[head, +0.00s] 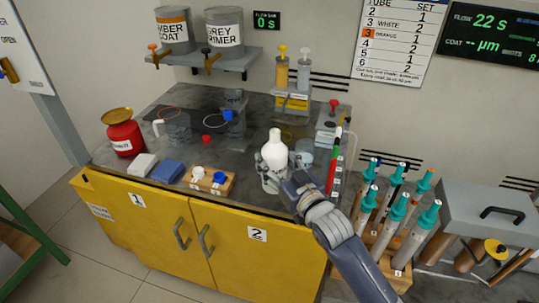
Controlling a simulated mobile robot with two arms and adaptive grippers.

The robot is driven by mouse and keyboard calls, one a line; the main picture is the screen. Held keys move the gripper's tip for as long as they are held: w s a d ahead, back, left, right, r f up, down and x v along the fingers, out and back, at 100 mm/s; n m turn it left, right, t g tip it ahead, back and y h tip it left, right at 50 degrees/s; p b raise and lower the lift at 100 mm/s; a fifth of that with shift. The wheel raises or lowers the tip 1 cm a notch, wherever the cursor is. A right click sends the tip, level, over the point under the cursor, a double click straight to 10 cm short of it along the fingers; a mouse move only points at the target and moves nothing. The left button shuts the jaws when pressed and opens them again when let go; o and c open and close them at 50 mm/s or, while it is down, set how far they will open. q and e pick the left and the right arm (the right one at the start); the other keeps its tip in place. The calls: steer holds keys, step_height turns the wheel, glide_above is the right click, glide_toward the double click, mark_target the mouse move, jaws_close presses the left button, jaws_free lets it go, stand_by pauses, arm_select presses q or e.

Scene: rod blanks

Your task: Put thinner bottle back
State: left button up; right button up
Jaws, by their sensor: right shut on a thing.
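A white bottle (274,146) with a narrow neck stands upright in the head view, near the front edge of the grey counter. I take it to be the thinner bottle. My right gripper (272,174) is shut on its lower body, reaching in from the lower right. My left gripper is not in view.
A clear cup (303,153) is close to the right of the bottle. A wooden block with knobs (208,181), a blue sponge (166,172) and a red can (124,134) are to the left. Teal-topped rods (398,207) stand at the lower right.

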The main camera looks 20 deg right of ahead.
steer(key=shift+w+d+f, duration=0.2)
steer(key=shift+w+f, duration=0.5)
steer(key=shift+w, duration=0.75)
steer(key=shift+w+d+f, duration=0.2)
steer(key=shift+w+f, duration=0.55)
steer(key=shift+w, duration=0.65)
steer(key=shift+w+d+f, duration=0.2)
steer(key=shift+w+f, duration=0.5)
steer(key=shift+w, duration=0.75)
steer(key=o, duration=1.4)
steer(key=shift+f, duration=0.15)
steer(key=shift+c, duration=0.2)
steer(key=shift+s, duration=0.45)
steer(key=s, duration=0.3)
steer(key=s+d, duration=0.1)
steer(key=s, duration=0.3)
steer(key=s+d, duration=0.1)
steer(key=s, duration=0.3)
steer(key=shift+d, duration=0.1)
